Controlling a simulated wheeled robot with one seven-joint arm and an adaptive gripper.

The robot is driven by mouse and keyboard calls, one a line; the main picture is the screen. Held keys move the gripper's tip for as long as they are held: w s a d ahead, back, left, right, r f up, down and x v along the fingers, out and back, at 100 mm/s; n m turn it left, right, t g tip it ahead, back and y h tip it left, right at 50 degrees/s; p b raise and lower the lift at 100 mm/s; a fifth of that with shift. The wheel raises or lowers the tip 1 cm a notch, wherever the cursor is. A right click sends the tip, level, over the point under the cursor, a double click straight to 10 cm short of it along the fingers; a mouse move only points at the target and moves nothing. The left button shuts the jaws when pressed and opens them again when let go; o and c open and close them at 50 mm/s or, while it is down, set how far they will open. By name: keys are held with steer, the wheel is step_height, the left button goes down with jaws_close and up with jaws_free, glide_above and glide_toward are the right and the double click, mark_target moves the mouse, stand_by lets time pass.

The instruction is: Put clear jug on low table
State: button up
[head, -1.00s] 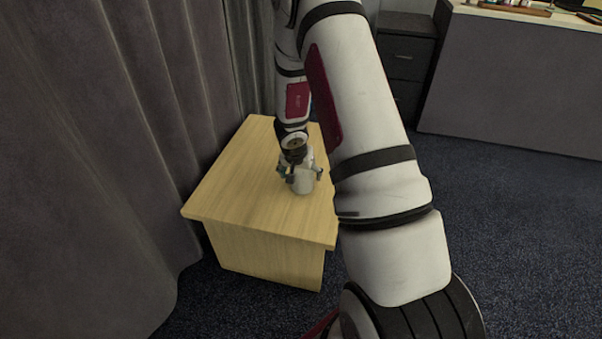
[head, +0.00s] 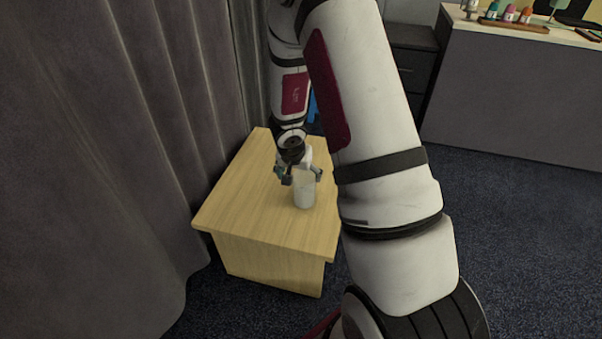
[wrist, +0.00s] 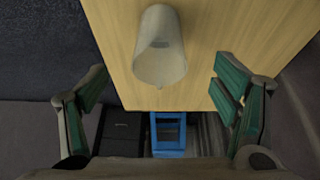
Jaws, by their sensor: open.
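The clear jug (head: 304,190) stands upright on the low wooden table (head: 240,212), toward its right side. In the wrist view the jug (wrist: 160,47) appears whitish and see-through, on the bare tabletop (wrist: 210,30). My gripper (head: 298,174) is just behind the jug in the head view. In the wrist view its two green-padded fingers (wrist: 160,85) are spread wide, with the jug ahead of and between them, touching neither. My gripper is open and empty. The lower part of my arm hides the table's right edge in the head view.
A grey curtain (head: 90,150) hangs close along the table's left side. A blue object (wrist: 168,133) and a dark drawer cabinet (wrist: 118,132) are beyond the table edge. A long counter (head: 510,90) with small bottles stands at the back right. The tabletop's left part is clear.

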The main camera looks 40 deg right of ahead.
steer(key=w+a+r+n+t+y, duration=0.3)
steer(key=w+a+r, duration=0.1)
steer(key=a+r, duration=0.75)
steer(key=s+a+r+n+y, duration=0.4)
steer(key=s+a+r, duration=0.6)
steer(key=r, duration=0.4)
steer(key=s+a+r+n+g, duration=0.2)
steer(key=s, duration=0.6)
steer(key=s+a+r+n+g, duration=0.1)
steer(key=s+a+r, duration=0.1)
steer(key=s, duration=0.5)
steer(key=s+d+g+h, duration=0.2)
steer(key=s+d, duration=0.3)
steer(key=s, duration=0.9)
steer(key=shift+s+d+h, duration=0.15)
steer(key=shift+h, duration=0.55)
